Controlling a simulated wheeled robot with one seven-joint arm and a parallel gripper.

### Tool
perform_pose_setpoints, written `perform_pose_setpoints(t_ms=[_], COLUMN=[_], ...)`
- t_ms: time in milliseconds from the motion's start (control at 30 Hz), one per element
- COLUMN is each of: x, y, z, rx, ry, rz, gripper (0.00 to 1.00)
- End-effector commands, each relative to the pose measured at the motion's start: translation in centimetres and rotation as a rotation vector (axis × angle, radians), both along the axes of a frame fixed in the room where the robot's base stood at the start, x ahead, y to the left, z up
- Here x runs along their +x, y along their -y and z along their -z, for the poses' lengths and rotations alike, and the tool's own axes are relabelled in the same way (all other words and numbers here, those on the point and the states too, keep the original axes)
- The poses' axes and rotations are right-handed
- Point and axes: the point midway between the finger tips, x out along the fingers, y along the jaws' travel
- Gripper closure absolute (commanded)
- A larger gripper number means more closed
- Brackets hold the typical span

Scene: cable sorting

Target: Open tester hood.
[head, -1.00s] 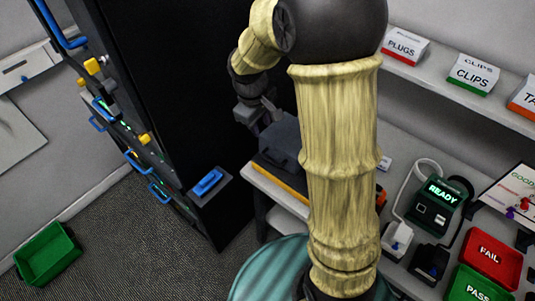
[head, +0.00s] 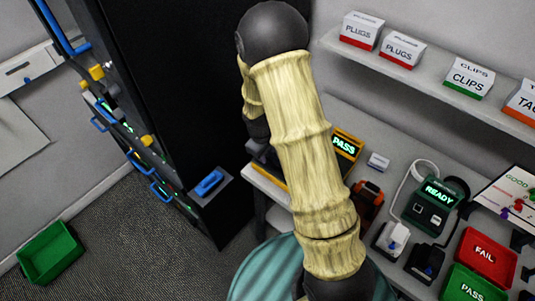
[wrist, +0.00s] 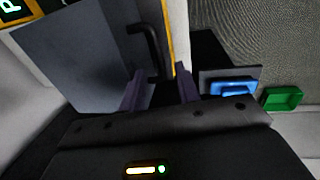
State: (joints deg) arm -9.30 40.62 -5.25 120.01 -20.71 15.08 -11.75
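The tester is a yellow-edged unit on the bench, with a lit PASS screen (head: 346,143) in the head view. My arm hides most of its body there. In the wrist view its hood is a large grey panel (wrist: 85,55) with a black bar handle (wrist: 161,45) near the edge beside the yellow strip. I cannot tell whether the hood is fully down. My gripper (wrist: 160,86) has its two fingers apart, with the near end of the handle between or just beyond them. Contact is not clear. In the head view the gripper is hidden behind my arm.
A black cabinet with blue cable handles stands left of the bench, with a blue part on a grey ledge (head: 210,184). A READY device (head: 436,199), a red FAIL bin (head: 486,252) and a green PASS bin (head: 474,284) are at right. A green bin (head: 50,251) is on the floor.

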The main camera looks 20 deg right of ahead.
Motion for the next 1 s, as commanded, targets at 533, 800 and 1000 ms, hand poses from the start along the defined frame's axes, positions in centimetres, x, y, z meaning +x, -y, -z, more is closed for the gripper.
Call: perform_pose_setpoints(t_ms=[533,800,1000], x=[0.3,0.3,0.3], y=[0.4,0.4,0.4], z=[2.7,2.6,2.6], rx=[0.0,0.001,0.001], ry=[0.001,0.001,0.0], rz=[0.0,0.0,-0.001], gripper=[0.68,1.0,1.0])
